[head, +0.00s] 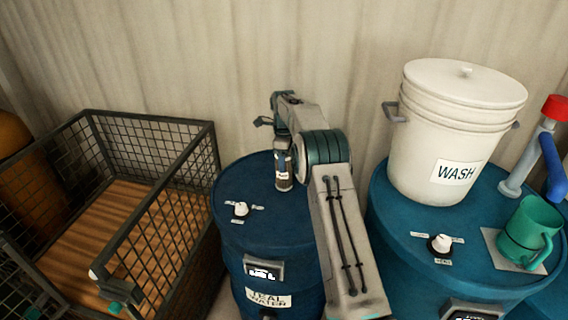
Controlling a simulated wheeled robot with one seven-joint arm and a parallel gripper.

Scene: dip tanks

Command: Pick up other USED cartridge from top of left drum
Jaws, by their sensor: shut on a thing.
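The left drum (235,220) is blue, with a label reading "TEAL WATER" on its front. A small dark cartridge with a pale label band (283,176) is upright at the drum's top, toward the back. My gripper (281,146) reaches down over it from above and is shut on it. My arm comes in from the lower right and hides the right part of the drum top. The jaw tips are small and partly hidden by the arm. I cannot tell whether the cartridge's base touches the lid. The writing on its label is too small to read.
A white knob (240,209) sits on the left drum's lid. A wire-mesh crate (150,152) stands at left. A second blue drum (400,222) at right carries a white "WASH" bucket (440,145) and a green mug (531,232). A corrugated wall is behind.

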